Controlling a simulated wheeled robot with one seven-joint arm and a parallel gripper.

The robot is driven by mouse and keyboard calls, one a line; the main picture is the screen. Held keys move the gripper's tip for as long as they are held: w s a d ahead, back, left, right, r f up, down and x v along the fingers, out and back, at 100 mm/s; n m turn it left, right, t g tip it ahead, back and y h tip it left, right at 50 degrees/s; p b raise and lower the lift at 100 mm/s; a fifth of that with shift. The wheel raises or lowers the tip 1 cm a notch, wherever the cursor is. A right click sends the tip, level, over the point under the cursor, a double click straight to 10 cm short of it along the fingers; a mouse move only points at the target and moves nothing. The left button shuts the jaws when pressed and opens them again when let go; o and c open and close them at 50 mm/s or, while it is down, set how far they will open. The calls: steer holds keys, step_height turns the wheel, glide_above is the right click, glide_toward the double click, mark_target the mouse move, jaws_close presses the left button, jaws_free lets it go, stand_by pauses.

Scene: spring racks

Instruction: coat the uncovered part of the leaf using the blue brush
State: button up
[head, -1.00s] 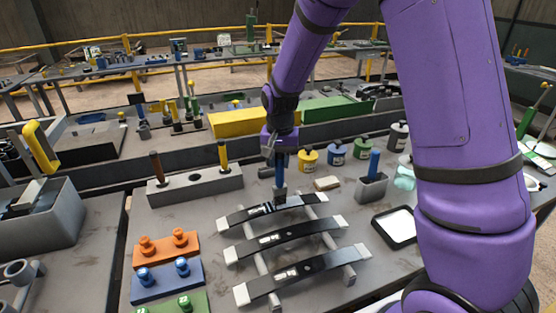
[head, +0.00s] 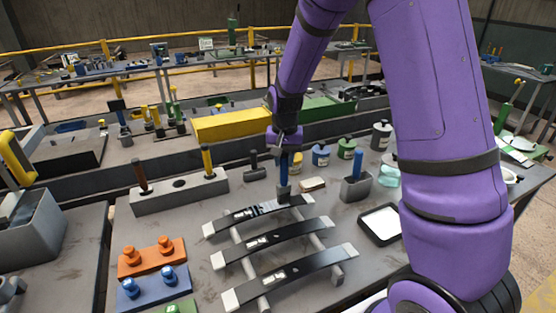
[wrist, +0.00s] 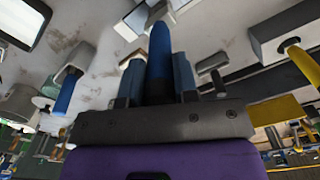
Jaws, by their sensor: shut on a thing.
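My gripper (head: 286,140) is shut on a blue-handled brush (head: 284,172), held upright with its grey head down. In the wrist view the blue handle (wrist: 160,60) stands between the two fingers. The brush head is at the right half of the farthest leaf (head: 225,224); I cannot tell whether it touches. That leaf is dark with pale ends, a white mark and greyish streaks near its middle. Two more curved dark leaves, the middle one (head: 291,238) and the nearest one (head: 310,271), lie in front. All three rest across grey bars.
Another blue handle (head: 358,163) stands in a grey holder (head: 356,188) to the right. A white-faced tray (head: 381,224), a tan block (head: 312,184) and several lidded cans stand nearby. A grey block (head: 180,195) with upright handles is at left, behind orange (head: 151,258) and blue peg blocks.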

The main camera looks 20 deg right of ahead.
steer(key=a, duration=0.6)
steer(key=shift+a+r, duration=0.25)
steer(key=shift+a, duration=0.1)
stand_by(0.5)
steer(key=shift+r, duration=3)
step_height(320, 180, up, 3)
